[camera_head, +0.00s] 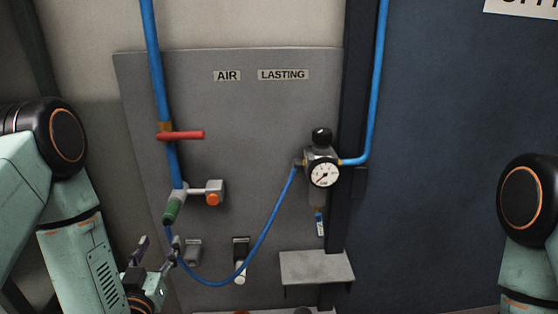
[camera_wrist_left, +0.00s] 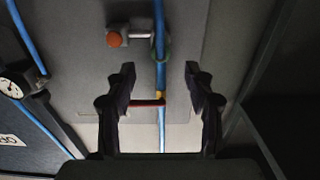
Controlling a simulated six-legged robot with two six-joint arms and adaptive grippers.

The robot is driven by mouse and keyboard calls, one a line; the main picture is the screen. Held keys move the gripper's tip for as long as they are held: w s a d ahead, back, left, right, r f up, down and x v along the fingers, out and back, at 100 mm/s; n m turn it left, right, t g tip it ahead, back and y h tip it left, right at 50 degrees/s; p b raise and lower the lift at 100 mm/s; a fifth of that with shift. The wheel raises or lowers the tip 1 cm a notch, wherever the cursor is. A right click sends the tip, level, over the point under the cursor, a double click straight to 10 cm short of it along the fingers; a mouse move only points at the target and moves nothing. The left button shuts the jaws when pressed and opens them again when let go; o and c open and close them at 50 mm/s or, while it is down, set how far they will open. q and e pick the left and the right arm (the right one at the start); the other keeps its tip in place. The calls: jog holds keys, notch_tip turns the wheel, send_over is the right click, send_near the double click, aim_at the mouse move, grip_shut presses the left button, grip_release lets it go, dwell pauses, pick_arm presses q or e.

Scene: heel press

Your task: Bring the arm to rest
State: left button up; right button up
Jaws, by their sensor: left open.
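My left arm (camera_head: 80,225) comes in from the left, bent, with its left gripper (camera_head: 158,245) low in front of the grey panel. The left wrist view shows the two dark fingers of this gripper (camera_wrist_left: 160,72) spread wide, with nothing held between them. The blue pipe and the red lever (camera_wrist_left: 148,103) appear behind the gap. I cannot tell the exact distance to the panel. My right arm (camera_head: 530,220) shows at the right edge; its gripper is out of view.
The grey panel (camera_head: 230,120) carries a blue pipe (camera_head: 155,60), the red lever (camera_head: 182,135), a green fitting (camera_head: 173,208), an orange button (camera_head: 214,198) and a gauge (camera_head: 323,173). A blue hose (camera_head: 262,235) loops low near the gripper. A small shelf (camera_head: 316,267) juts out right.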

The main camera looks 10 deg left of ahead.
pick_arm(q)
jog(key=s+d+f+g+h+b, duration=0.1)
jog(key=s+d+f+g+h, duration=0.2)
jog(key=f, duration=0.5)
jog(key=s+d+f+g+b, duration=0.2)
jog(key=s+f+g, duration=0.3)
jog(key=f, duration=0.4)
jog(key=s+d+f+m+g+b, duration=0.1)
jog(key=s+f+g+b, duration=0.3)
jog(key=s+f, duration=0.5)
jog(key=s+d+f+m+g+h+b, duration=0.1)
jog(key=s+d+f+g+b, duration=0.3)
jog(key=s+f+b, duration=0.3)
jog(key=s+f+g, duration=0.1)
jog(key=s, duration=0.4)
jog(key=shift+d+f, duration=0.3)
jog(key=shift+f, duration=0.05)
jog(key=shift+r, duration=0.1)
